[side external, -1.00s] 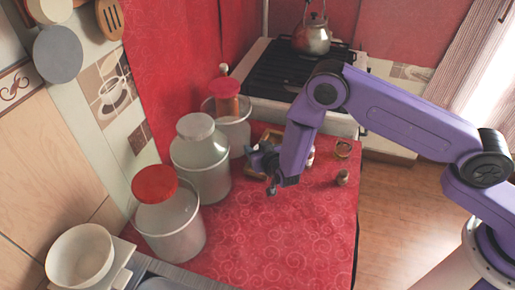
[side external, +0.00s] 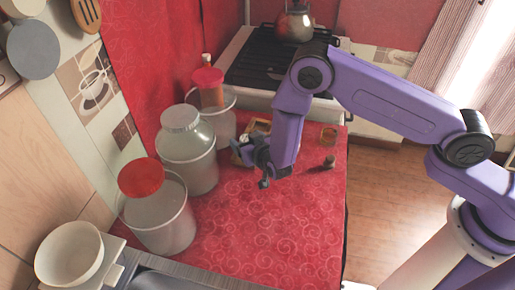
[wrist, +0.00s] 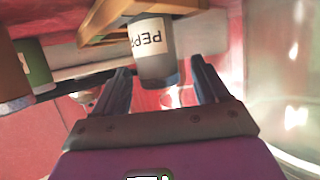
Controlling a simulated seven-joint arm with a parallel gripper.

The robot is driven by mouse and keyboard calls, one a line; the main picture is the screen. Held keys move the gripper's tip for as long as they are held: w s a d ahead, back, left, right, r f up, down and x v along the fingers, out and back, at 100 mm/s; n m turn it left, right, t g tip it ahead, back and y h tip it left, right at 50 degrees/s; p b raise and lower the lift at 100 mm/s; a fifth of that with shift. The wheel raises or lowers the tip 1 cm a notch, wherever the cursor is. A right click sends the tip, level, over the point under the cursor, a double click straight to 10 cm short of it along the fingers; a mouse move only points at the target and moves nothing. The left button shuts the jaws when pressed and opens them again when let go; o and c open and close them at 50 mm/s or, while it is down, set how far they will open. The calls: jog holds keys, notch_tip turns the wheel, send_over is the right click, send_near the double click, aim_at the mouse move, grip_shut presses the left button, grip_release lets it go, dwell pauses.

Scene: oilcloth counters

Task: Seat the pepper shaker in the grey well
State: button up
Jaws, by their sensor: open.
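The pepper shaker (wrist: 152,62) is a dark grey cylinder with a white label reading "PEPP" in the wrist view. Its near end shows in the gap between the two fingers of my gripper (wrist: 160,68), with space visible on both sides. I cannot tell how deep between the fingers it sits. In the side view my gripper (side external: 244,152) is low over the counter, near a wooden frame (side external: 262,123), and its arm hides part of that area. The gripper is open. I cannot make out the grey well in either view.
Lidded canisters (side external: 188,163) stand along the left wall, close to my gripper. A small dark shaker-like object (side external: 329,162) and a small square tray (side external: 329,131) lie right of my arm. A green can (wrist: 37,65) shows in the wrist view. The front red counter (side external: 260,235) is clear.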

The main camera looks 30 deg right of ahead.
jog(key=v, duration=0.9)
jog(key=shift+s, duration=0.2)
jog(key=s+a+r+n+g+y, duration=0.2)
jog(key=s+r+n+g+y, duration=0.4)
jog(key=s+r+g, duration=0.5)
jog(key=s+d+r+n+g+h, duration=0.1)
jog(key=s+d+r+n+h, duration=0.1)
jog(key=s+d, duration=0.7)
jog(key=s+d+r+n+g+h, duration=0.1)
jog(key=s+d+r+n+h, duration=0.1)
jog(key=s+d+r+n, duration=0.3)
jog(key=s+d, duration=0.4)
jog(key=d, duration=0.3)
jog(key=shift+s+n, duration=0.3)
